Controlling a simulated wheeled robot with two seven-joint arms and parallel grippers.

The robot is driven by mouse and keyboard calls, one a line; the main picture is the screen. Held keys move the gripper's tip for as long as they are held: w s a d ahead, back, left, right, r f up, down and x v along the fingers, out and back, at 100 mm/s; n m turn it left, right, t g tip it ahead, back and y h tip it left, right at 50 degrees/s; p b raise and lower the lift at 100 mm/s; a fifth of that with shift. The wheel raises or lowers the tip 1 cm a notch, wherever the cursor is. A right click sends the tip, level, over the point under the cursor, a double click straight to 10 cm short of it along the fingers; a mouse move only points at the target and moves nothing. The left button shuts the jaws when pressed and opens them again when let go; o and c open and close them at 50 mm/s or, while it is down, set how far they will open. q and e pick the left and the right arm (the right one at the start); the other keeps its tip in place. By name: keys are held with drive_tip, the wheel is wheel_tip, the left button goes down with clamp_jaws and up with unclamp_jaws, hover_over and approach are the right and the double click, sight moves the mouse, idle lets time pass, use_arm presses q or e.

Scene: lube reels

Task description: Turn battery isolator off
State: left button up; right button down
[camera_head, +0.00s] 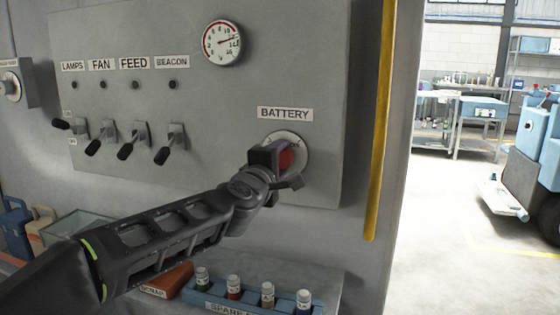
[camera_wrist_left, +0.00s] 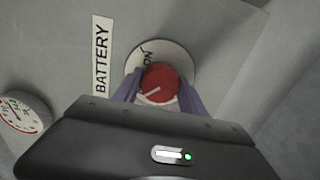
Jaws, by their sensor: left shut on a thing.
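The battery isolator is a red rotary knob (camera_head: 286,158) on a round pale dial plate (camera_head: 301,147), below the BATTERY label (camera_head: 285,113) on the grey panel. My left gripper (camera_head: 278,165) reaches it from the lower left and is shut on the knob. In the left wrist view the red knob (camera_wrist_left: 159,84) sits between my two fingers (camera_wrist_left: 157,90). The rest of the dial is hidden by my gripper. My right gripper is not in view.
Toggle switches (camera_head: 110,135) labelled LAMPS, FAN, FEED and BEACON stand at the panel's left. A round gauge (camera_head: 222,43) is above. A yellow vertical bar (camera_head: 381,120) stands right of the panel. A blue rack (camera_head: 255,300) of small bottles lies below.

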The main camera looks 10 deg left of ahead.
use_arm(q)
drive_tip(key=o, duration=1.4)
drive_tip(key=shift+c, duration=0.2)
drive_tip(key=s, duration=0.7)
drive_tip(key=shift+s+a, duration=0.3)
drive_tip(key=shift+s, duration=0.1)
